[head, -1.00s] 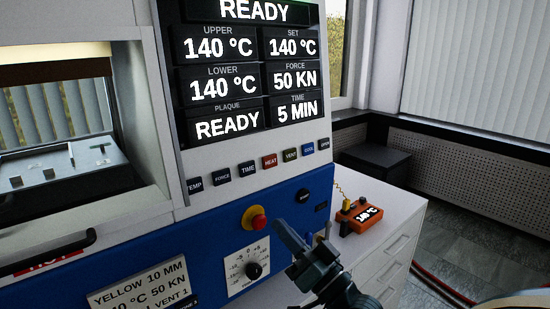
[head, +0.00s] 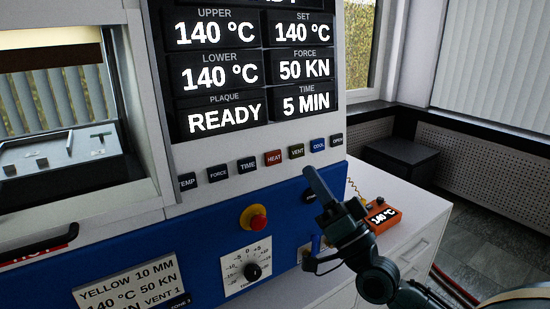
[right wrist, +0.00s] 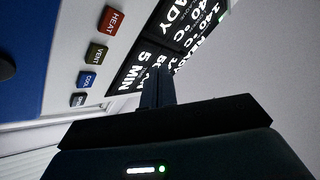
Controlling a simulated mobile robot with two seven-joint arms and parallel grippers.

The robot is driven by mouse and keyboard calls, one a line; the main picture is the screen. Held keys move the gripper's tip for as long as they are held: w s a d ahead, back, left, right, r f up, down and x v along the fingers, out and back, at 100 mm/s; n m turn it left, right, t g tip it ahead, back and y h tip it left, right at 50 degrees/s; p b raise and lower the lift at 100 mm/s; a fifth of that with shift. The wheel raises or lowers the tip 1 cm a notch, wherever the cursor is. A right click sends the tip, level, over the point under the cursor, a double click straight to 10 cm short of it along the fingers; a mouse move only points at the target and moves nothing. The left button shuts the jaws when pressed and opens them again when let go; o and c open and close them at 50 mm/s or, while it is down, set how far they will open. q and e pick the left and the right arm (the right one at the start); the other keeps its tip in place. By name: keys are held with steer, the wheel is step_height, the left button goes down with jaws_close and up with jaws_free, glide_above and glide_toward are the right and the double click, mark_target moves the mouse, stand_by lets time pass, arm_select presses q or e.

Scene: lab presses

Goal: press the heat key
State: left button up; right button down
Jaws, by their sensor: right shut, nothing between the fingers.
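The red HEAT key (head: 274,158) sits in the row of keys under the display on the press's front panel. It also shows at the upper left of the right wrist view (right wrist: 113,20). My right gripper (head: 317,182) is shut and empty, in front of the blue panel, to the right of and lower than the HEAT key in the head view. In the right wrist view its closed fingers (right wrist: 157,85) appear over the display, apart from the HEAT key. My left gripper is not in view.
The green VENT key (head: 297,151) and blue COOL key (head: 318,145) are right of HEAT; the TIME key (head: 247,165) is left. A red stop button (head: 257,221) and a dial (head: 252,270) are below. An orange meter (head: 382,216) stands on the white cabinet.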

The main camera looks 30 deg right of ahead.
mark_target(273, 158)
steer(key=shift+w, duration=0.1)
arm_select(q)
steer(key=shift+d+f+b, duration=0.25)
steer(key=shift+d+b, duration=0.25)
steer(key=shift+b, duration=0.65)
arm_select(e)
steer(key=w+f, duration=0.1)
steer(key=w, duration=0.7)
steer(key=shift+w+a, duration=0.25)
steer(key=shift+a, duration=0.1)
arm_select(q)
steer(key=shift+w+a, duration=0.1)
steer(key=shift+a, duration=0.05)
arm_select(e)
steer(key=shift+f, duration=0.1)
stand_by(0.4)
steer(key=shift+w, duration=0.1)
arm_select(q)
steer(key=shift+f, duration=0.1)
arm_select(e)
steer(key=shift+w+f, duration=0.1)
steer(key=shift+w, duration=0.25)
